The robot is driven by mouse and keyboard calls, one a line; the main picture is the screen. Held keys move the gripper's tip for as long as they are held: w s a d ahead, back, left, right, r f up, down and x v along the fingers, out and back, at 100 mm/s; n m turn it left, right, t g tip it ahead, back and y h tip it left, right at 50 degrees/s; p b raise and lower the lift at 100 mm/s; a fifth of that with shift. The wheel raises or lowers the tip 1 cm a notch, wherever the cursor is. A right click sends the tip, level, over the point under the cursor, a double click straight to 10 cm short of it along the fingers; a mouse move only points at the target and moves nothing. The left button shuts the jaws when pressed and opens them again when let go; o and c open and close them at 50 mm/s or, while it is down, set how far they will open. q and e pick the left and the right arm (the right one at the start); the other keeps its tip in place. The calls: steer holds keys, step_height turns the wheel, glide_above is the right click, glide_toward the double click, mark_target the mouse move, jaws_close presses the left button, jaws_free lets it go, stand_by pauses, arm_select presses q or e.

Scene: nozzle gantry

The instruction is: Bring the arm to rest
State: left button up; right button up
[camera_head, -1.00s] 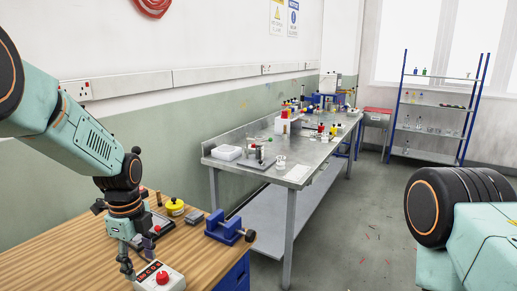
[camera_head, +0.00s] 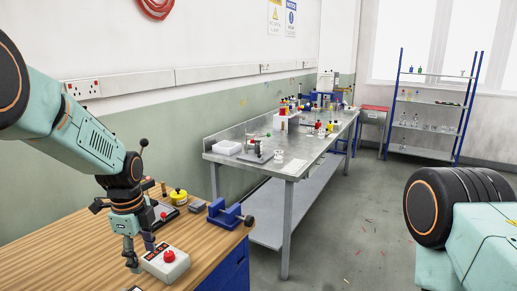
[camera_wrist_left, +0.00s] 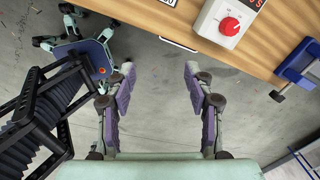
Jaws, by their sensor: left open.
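My left arm comes down from the left, bent at the elbow. On the right only an upper part of my other arm shows; its gripper is out of view.
The wooden bench (camera_head: 70,262) holds a blue vice (camera_head: 228,214) and a yellow-topped pot (camera_head: 178,196). A steel table (camera_head: 290,165) with lab items stands behind. A blue-framed shelf (camera_head: 430,111) stands far right. The floor (camera_head: 350,220) between is open.

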arm_select(q)
step_height(320, 180, down, 7)
steer(key=w+d+n+t+b, duration=0.1)
steer(key=n+t, duration=0.2)
steer(key=n, duration=0.6)
steer(key=s+d+f+n+b, duration=0.2)
steer(key=s+f+n+b, duration=0.45)
steer(key=s+f, duration=0.7)
steer(key=s+f+n+g+b, duration=0.1)
steer(key=s+f+b, duration=0.3)
steer(key=s+f, duration=0.4)
steer(key=s+f+n+g+b, duration=0.2)
steer(key=s+f, duration=0.7)
steer(key=s, duration=0.7)
steer(key=shift+s+d+f+n+g+b, duration=0.15)
steer(key=shift+s+d+n+g+b, duration=0.2)
steer(key=shift+n+b, duration=0.45)
steer(key=shift+s, duration=0.15)
steer(key=shift+c, duration=0.2)
